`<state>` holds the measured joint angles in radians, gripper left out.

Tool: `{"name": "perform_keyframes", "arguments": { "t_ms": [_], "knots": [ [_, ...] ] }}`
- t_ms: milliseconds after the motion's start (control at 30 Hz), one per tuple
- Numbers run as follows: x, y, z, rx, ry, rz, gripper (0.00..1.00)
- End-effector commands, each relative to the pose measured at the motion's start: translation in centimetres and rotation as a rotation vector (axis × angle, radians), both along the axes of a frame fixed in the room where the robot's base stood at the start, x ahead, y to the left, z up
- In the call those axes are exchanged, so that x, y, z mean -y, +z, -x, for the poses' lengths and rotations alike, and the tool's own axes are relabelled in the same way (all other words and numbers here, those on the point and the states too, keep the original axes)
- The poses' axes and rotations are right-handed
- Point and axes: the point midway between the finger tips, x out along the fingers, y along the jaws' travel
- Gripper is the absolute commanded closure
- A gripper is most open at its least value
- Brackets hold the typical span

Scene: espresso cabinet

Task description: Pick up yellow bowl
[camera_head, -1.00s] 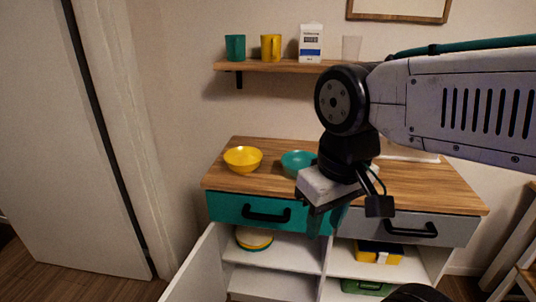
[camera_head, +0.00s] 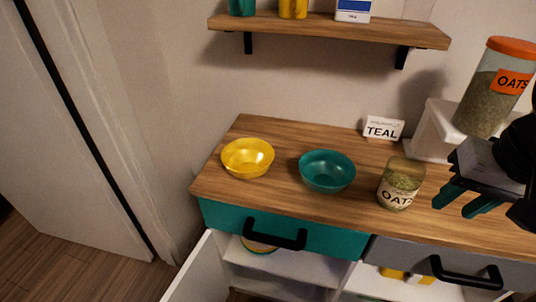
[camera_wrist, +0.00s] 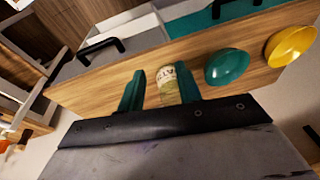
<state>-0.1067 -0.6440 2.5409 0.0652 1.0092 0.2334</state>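The yellow bowl (camera_head: 247,158) sits upright and empty on the left end of the wooden cabinet top. It also shows at the right edge of the wrist view (camera_wrist: 291,46). My gripper (camera_head: 466,203) is at the right in the head view, above the counter and well to the right of the bowl. Its two teal fingers are apart in the wrist view (camera_wrist: 152,88), with nothing held. A glass oats jar (camera_wrist: 167,86) shows beyond and between the fingers there.
A teal bowl (camera_head: 327,171) and the oats jar (camera_head: 400,184) stand between the yellow bowl and my gripper. A TEAL sign (camera_head: 383,128) stands behind. A tall orange-lidded oats container (camera_head: 492,88) is at the right. A shelf (camera_head: 330,29) hangs above; a cabinet door (camera_head: 198,270) stands open below.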

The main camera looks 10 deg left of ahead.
Motion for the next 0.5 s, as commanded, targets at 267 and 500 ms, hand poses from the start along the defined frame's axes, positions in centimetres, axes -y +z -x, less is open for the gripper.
{"name": "perform_keyframes", "arguments": {
  "t_ms": [267, 500],
  "knots": [
    [-15.2, -4.0, -11.9, 0.138, -0.497, -0.444, 0.65],
    [-28.9, -8.8, -15.7, 0.118, -0.986, -0.901, 0.65]
  ]
}}
